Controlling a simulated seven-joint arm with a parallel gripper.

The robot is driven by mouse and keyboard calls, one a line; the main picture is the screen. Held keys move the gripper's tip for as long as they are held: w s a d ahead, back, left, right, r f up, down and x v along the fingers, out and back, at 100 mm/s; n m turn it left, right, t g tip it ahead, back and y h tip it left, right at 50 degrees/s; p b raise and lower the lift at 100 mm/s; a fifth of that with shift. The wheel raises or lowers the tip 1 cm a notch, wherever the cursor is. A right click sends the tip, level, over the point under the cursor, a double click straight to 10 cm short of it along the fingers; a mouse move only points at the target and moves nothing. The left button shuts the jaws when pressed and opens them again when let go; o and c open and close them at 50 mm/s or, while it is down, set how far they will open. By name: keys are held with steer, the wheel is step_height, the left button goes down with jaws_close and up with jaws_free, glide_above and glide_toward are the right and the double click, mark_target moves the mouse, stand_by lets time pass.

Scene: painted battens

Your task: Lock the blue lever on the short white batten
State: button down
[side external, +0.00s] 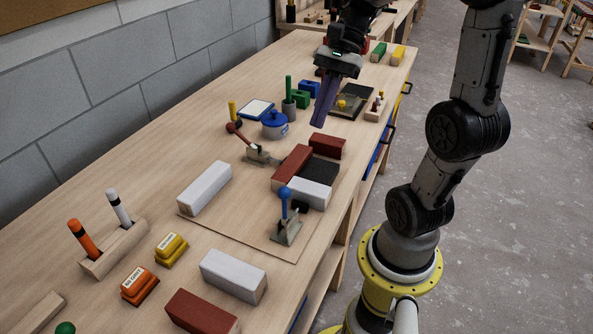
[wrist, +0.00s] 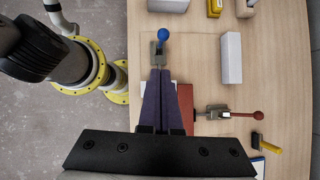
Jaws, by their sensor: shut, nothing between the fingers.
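The blue lever (side external: 285,203) stands roughly upright on its metal clamp base (side external: 287,233), beside the short white batten (side external: 310,192). In the wrist view the lever's blue ball (wrist: 163,34) shows just beyond my fingertips, with the clamp (wrist: 158,52) below it. My gripper (side external: 318,124) has purple fingers, is shut and empty, and hangs above the table behind the battens, apart from the lever. In the wrist view the fingers (wrist: 159,70) hide most of the short white batten. A dark red batten (side external: 292,165) lies against the short white batten.
A red lever (side external: 240,134) on another clamp leans away from the red batten. A long white batten (side external: 205,188) lies at left on the board. Another red block (side external: 327,147) lies behind. A blue pot (side external: 275,125) and loose battens (side external: 233,275) stand around. Bare board lies left of the blue lever.

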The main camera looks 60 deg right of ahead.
steer(key=shift+s+d+f+m, duration=0.15)
steer(key=shift+d+f+m, duration=0.1)
steer(key=shift+d, duration=0.25)
steer(key=shift+s+d+f+m, duration=0.15)
steer(key=shift+d+m, duration=0.1)
steer(key=shift+d, duration=0.25)
glide_toward(285, 207)
step_height(285, 207, down, 2)
steer(key=shift+w+a+f, duration=0.15)
steer(key=shift+w+a, duration=0.15)
steer(key=shift+a, duration=0.25)
steer(key=shift+a, duration=0.1)
